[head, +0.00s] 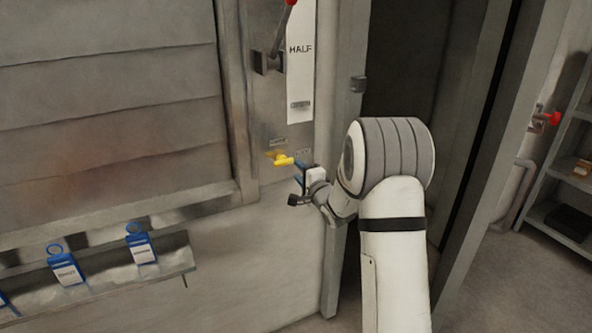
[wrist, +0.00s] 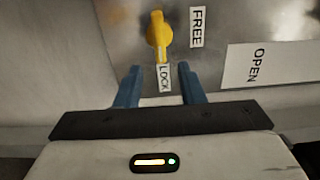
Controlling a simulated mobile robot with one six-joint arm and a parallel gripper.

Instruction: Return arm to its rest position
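My gripper (head: 298,185) is at the end of my white and grey arm, close to the metal panel on the machine. In the wrist view its two blue fingers (wrist: 156,86) stand apart with nothing between them, so it is open. A yellow knob (head: 281,159) sits on the panel just beyond the fingertips. In the wrist view the yellow knob (wrist: 158,36) points toward a label reading LOCK (wrist: 163,78), and a label reading FREE (wrist: 197,27) is beside it. The fingers do not appear to touch the knob.
A lever with a red grip (head: 275,50) stands above the knob beside a white HALF plate (head: 300,62). A dark doorway (head: 400,80) is behind my arm. A shelf (head: 565,232) stands at right.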

